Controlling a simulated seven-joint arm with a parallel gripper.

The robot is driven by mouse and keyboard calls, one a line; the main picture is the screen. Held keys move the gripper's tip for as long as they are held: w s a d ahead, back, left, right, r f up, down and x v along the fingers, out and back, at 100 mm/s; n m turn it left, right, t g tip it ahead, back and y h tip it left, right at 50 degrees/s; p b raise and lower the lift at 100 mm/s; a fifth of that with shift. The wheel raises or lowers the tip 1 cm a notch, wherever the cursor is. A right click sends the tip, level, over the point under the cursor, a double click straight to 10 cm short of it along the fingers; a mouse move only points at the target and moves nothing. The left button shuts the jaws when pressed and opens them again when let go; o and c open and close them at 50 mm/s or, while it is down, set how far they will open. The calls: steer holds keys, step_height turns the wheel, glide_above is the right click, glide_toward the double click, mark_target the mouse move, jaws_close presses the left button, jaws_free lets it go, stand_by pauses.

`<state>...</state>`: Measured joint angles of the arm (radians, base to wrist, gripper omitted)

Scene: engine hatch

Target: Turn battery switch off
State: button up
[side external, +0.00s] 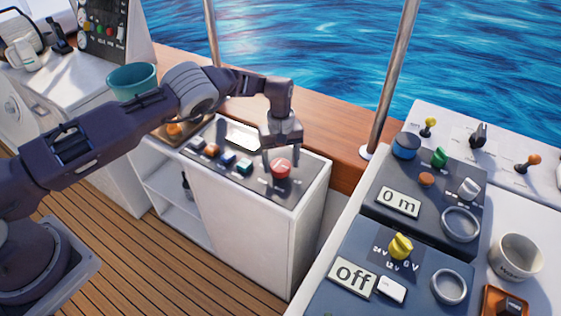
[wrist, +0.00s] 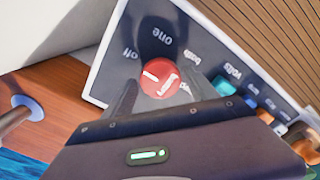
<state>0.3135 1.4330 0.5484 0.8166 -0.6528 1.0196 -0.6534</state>
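The battery switch is a round red knob (side external: 281,168) with white marks, on the dark panel atop the white cabinet. In the wrist view the red knob (wrist: 163,76) lies between my fingertips, with the words "off" and "one" and other labels around it. Which label its white mark points to is unclear. My gripper (side external: 282,157) points down over the knob, its fingers apart, one on each side. In the wrist view my gripper (wrist: 162,84) looks open, with the fingertips close beside the knob; contact cannot be told.
On the same panel, a teal button (side external: 244,167) and several other coloured switches stand left of the knob. A metal post (side external: 391,80) rises from the wooden ledge at the right. A console (side external: 330,285) with an "off" display stands at the right front.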

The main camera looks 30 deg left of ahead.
mark_target(281, 165)
steer(key=shift+o, duration=0.2)
step_height(281, 165, up, 7)
stand_by(0.4)
steer(key=shift+r, duration=0.1)
steer(key=s+a+r+m+t+h, duration=0.1)
steer(key=s+a+r, duration=0.15)
steer(key=r, duration=0.65)
steer(key=s+a+r, duration=0.1)
steer(key=s+r, duration=0.3)
steer(key=r, duration=0.4)
steer(key=s+a+r+m+t+h, duration=0.15)
steer(key=s+r, duration=0.25)
steer(key=r, duration=0.5)
steer(key=s+a+r+m+t, duration=0.15)
steer(key=s+r, duration=0.25)
steer(key=s, duration=0.5)
steer(key=s+r+m, duration=0.2)
steer(key=s+r, duration=0.1)
steer(key=s, duration=0.6)
steer(key=s+f+m+t+y, duration=0.1)
steer(key=s+f+m+y, duration=0.1)
steer(key=s, duration=1)
step_height(281, 165, down, 2)
steer(key=shift+a+f+m+t, duration=0.1)
steer(key=shift+a+m+t, duration=0.2)
steer(key=shift+a+m, duration=0.25)
steer(key=shift+d+y, duration=0.1)
steer(key=shift+y, duration=0.15)
